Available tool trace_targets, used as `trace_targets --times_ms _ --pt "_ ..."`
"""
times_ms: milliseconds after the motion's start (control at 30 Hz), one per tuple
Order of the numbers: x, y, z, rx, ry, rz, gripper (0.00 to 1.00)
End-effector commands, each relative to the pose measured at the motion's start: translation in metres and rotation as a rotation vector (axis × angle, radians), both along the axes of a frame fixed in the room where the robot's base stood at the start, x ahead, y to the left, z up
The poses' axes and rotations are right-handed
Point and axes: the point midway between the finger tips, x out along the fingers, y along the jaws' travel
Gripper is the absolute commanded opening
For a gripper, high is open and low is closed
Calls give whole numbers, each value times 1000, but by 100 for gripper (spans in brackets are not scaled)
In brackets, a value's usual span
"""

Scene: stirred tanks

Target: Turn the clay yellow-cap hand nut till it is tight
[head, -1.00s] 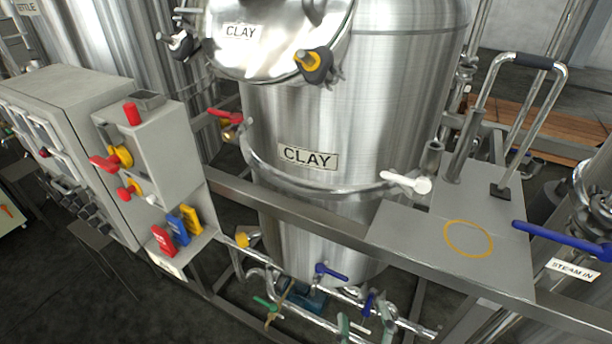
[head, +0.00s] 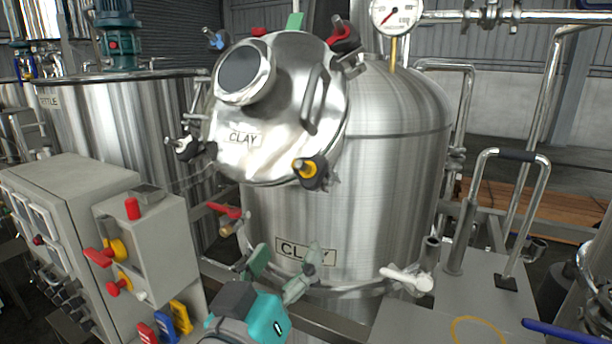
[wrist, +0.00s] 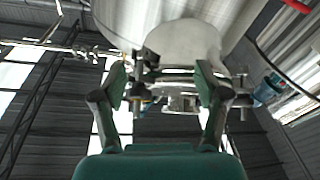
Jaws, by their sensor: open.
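The clay tank's round lid (head: 285,105) is tilted toward me, with a "CLAY" label and several hand nuts around its rim. The black hand nut with the yellow cap (head: 309,171) is at the lid's lower right edge. My gripper (head: 284,262) is in front of the tank body, below and left of that nut, and apart from it. Its two green fingers are spread and empty. In the wrist view my gripper (wrist: 165,95) is open, with the tank and some fittings beyond the fingers. I cannot tell the yellow cap there.
A grey control box (head: 145,245) with red handles stands left, close to my gripper. A white-handled valve (head: 407,278) juts out at the tank's right. A pressure gauge (head: 397,14) stands above. Other nuts are red (head: 343,34), blue (head: 214,39) and black-and-white (head: 186,149).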

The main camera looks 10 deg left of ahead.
Motion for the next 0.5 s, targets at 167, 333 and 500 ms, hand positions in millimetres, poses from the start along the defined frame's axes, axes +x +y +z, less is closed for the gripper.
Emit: trace_targets --times_ms 167,333,500 --pt "-25 11 58 136 3 -46 73" --pt "-46 13 92 244 27 -80 73" --pt "-57 13 106 298 42 -95 73"
